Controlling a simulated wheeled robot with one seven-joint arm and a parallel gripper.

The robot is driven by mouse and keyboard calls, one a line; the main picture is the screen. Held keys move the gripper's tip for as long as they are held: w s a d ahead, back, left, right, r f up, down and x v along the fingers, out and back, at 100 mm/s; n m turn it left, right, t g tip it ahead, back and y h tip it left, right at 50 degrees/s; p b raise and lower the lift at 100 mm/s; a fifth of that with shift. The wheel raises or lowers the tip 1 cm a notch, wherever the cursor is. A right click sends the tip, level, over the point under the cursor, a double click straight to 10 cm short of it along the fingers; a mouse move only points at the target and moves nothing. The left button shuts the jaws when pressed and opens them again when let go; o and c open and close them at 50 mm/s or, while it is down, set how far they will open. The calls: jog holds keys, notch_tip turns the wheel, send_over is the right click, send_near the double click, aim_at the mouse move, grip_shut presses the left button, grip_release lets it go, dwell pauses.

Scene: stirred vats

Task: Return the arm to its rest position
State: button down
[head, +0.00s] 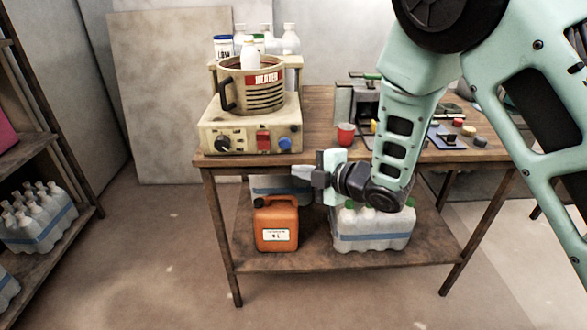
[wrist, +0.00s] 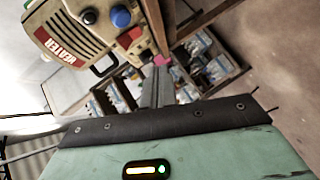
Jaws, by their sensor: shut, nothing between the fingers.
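My gripper (head: 303,173) is at the end of my mint-green arm in the middle of the head view, in front of the table's front edge. It is shut and empty, with its fingers pointing left. In the wrist view the closed fingers (wrist: 157,88) point up the picture, with nothing held. The heater (head: 250,137) stands on the left of the table with a pot (head: 253,92) on it and a white bottle in the pot. The heater's front also shows in the wrist view (wrist: 133,40). My gripper is apart from it, lower and to its right.
The wooden table (head: 320,135) carries a red cup (head: 345,135) and a machine (head: 352,103). An orange canister (head: 276,224) and wrapped bottles (head: 372,232) stand on its lower shelf. A rack with bottle packs (head: 38,218) is at the left. The floor between is clear.

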dwell(0.3)
jog(key=s+d+r+m+g+h+p, duration=0.2)
jog(key=s+r+m+g+h, duration=0.1)
jog(key=s, duration=0.8)
jog(key=s+d+r+m+g+h+p, duration=0.3)
jog(key=s+r+m, duration=0.2)
jog(key=s, duration=0.6)
jog(key=s+d+r+m+g+h+p, duration=0.2)
jog(key=s+d+r+m+g+h, duration=0.1)
jog(key=s+m, duration=0.5)
jog(key=s+r+g+h, duration=0.1)
jog(key=s+r, duration=0.1)
jog(key=s, duration=0.1)
jog(key=shift+r, duration=0.1)
